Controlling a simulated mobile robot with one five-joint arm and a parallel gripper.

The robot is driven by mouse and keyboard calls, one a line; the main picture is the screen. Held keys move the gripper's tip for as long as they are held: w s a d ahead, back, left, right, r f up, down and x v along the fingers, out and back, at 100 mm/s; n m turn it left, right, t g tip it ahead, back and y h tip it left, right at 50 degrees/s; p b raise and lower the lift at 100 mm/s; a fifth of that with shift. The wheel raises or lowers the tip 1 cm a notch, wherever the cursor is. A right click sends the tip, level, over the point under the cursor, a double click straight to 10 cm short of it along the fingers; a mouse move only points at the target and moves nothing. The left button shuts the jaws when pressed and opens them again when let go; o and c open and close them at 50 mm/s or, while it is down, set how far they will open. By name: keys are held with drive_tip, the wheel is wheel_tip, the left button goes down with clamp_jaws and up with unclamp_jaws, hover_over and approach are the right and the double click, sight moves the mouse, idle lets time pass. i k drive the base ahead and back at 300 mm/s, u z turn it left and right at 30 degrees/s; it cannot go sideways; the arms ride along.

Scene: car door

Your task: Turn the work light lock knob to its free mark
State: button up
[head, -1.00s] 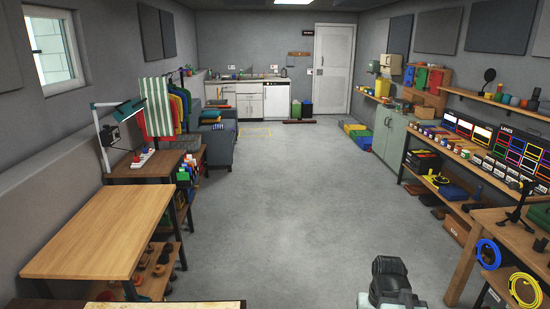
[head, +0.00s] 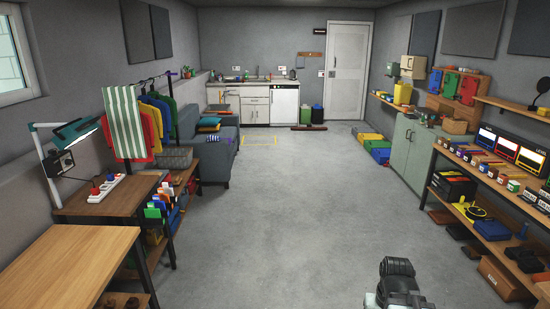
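The work light (head: 75,132) is on the left side of the room, by the wall at the brown side table. It has a teal head on a pale upright post. A dark box with a light face (head: 62,163) sits beside the post. The lock knob and its free mark are too small to make out. Part of my arm shows at the bottom right, far from the work light across open floor. I see no gripper fingers.
A brown table (head: 105,203) with a power strip (head: 106,188) stands below the light, and a wooden table (head: 70,265) is nearer. A clothes rack (head: 150,120) and sofa (head: 212,150) lie beyond. Shelving (head: 500,180) lines the right. The middle floor (head: 270,220) is clear.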

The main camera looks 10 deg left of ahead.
sight(53, 152)
drive_tip(key=i, duration=2.2)
drive_tip(key=u, duration=1.1)
drive_tip(key=i, duration=4.3)
drive_tip(key=u, duration=3.95)
